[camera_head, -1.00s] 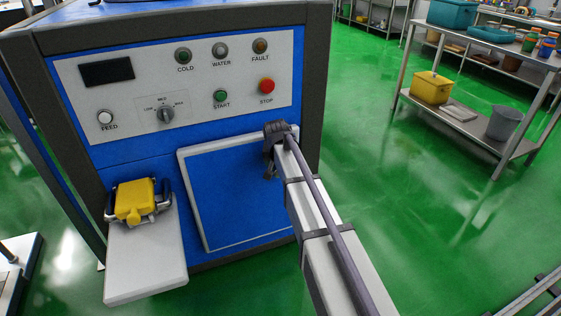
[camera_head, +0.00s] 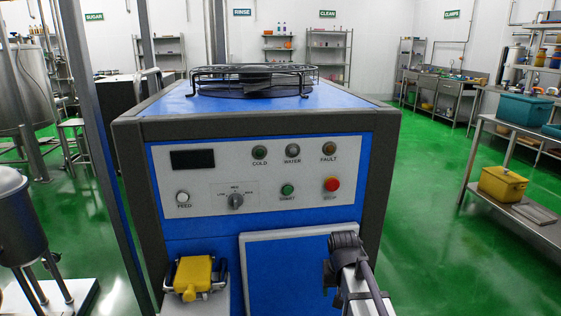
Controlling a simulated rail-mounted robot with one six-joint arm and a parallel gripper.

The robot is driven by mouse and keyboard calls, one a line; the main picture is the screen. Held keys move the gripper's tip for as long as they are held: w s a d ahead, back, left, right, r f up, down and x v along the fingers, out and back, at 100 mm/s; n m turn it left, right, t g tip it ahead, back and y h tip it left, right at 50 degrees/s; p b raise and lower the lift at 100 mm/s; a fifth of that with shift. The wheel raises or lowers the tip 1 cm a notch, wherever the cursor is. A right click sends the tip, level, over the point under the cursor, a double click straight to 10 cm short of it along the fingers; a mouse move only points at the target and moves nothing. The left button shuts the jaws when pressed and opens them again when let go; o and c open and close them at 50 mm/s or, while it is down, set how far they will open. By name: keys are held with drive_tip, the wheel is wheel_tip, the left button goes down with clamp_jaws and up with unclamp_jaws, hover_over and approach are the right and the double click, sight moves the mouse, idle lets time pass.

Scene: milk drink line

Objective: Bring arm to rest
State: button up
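My arm (camera_head: 359,289) shows at the lower right, a pale link with a dark cable along it. It reaches up from the bottom edge to a dark end (camera_head: 345,247) in front of the blue machine's lower panel (camera_head: 283,272). Gripper fingers cannot be made out at that dark end, so whether they are open or shut does not show. No held object can be seen.
The blue machine (camera_head: 225,240) fills the middle, with knobs and buttons on its front. A yellow piece (camera_head: 193,275) sits at its lower left. A steel rack with a yellow bin (camera_head: 502,184) stands right. Green floor (camera_head: 425,190) between is clear. A steel vessel (camera_head: 25,222) stands left.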

drive_tip(key=s+a+n+g, duration=0.1)
drive_tip(key=s+a, duration=0.1)
drive_tip(key=s, duration=1.1)
wheel_tip(320, 180, up, 20)
drive_tip(key=p, duration=2)
drive_tip(key=shift+s+d+r+y+p, duration=0.2)
drive_tip(key=shift+s+y+p, duration=0.05)
drive_tip(key=shift+y+p, duration=0.05)
